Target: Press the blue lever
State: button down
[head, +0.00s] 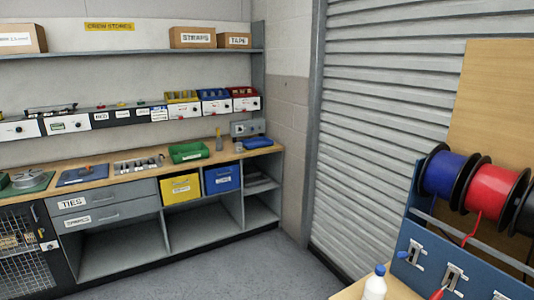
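The blue lever (403,255) is at the lower right of the head view, a small blue handle at the left side of a metal bracket (416,254) on the front of a blue panel (435,264). A similar bracket to its right has a red lever (438,292), partly cut off by the bottom edge. My gripper is not in view.
Blue (443,174) and red (491,190) cable spools sit above the panel. A white bottle with a blue cap (375,283) stands in front of the panel's left end. A workbench (105,188) with bins lines the back wall. The grey floor (230,272) between is clear.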

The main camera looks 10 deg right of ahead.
aim_at(402, 255)
jog(key=k+l+z, duration=0.15)
jog(key=z, duration=1.05)
